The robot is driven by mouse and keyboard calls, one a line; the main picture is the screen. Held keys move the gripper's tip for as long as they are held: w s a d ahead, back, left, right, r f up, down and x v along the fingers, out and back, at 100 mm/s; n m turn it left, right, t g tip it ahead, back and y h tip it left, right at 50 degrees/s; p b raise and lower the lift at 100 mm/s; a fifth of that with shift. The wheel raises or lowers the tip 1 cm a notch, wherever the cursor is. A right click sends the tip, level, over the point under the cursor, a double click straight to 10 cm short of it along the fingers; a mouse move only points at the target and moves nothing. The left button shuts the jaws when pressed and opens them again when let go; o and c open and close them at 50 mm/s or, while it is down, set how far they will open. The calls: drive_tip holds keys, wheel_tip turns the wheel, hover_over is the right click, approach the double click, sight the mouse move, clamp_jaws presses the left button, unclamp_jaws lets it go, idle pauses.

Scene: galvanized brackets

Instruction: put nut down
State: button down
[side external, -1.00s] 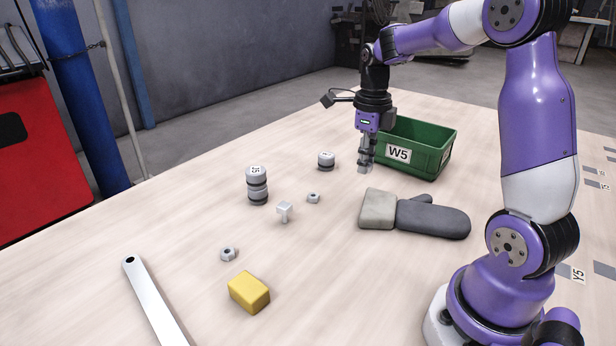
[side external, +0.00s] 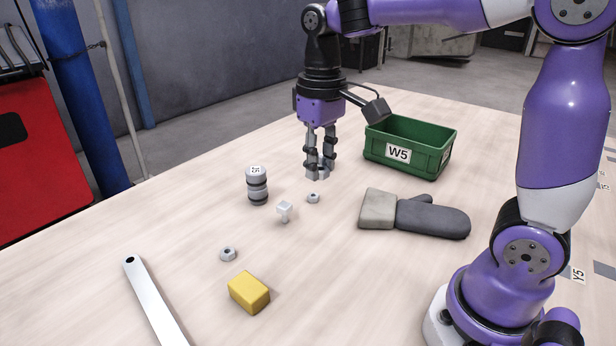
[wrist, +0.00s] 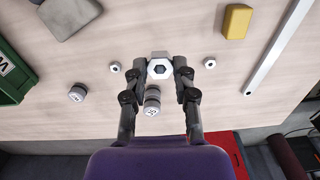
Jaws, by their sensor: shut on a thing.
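My gripper (side external: 317,172) points down above the table, fingers closed around a light grey hex nut (wrist: 160,68). In the wrist view the nut sits between the fingertips (wrist: 161,72), its dark hole facing the camera. In the side view the gripper hangs just behind a small nut (side external: 313,198) lying on the table, apart from it. Another loose nut (side external: 228,254) lies nearer the front.
A stacked grey cylinder (side external: 257,186) stands left of my gripper. A short cylinder (wrist: 77,93) shows in the wrist view. The green W5 bin (side external: 440,160) and grey glove (side external: 432,217) are to the right. A yellow block (side external: 249,292) and metal bar (side external: 153,300) lie in front.

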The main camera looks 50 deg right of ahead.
drive_tip(key=n, duration=0.1)
drive_tip(key=m, duration=1.8)
approach(399, 184)
drive_tip(key=a, duration=0.1)
drive_tip(key=s+a+f, duration=0.1)
drive_tip(key=a, duration=0.1)
drive_tip(key=a+f, duration=0.1)
drive_tip(key=a, duration=0.1)
drive_tip(key=shift+s+a+f, duration=0.15)
drive_tip(key=shift+s, duration=0.1)
drive_tip(key=shift+d+f, duration=0.15)
drive_tip(key=shift+d, duration=0.05)
drive_tip(key=shift+f, duration=1.95)
drive_tip(key=shift+f, duration=0.15)
drive_tip(key=c, duration=0.7)
unclamp_jaws()
drive_tip(key=shift+o, duration=0.2)
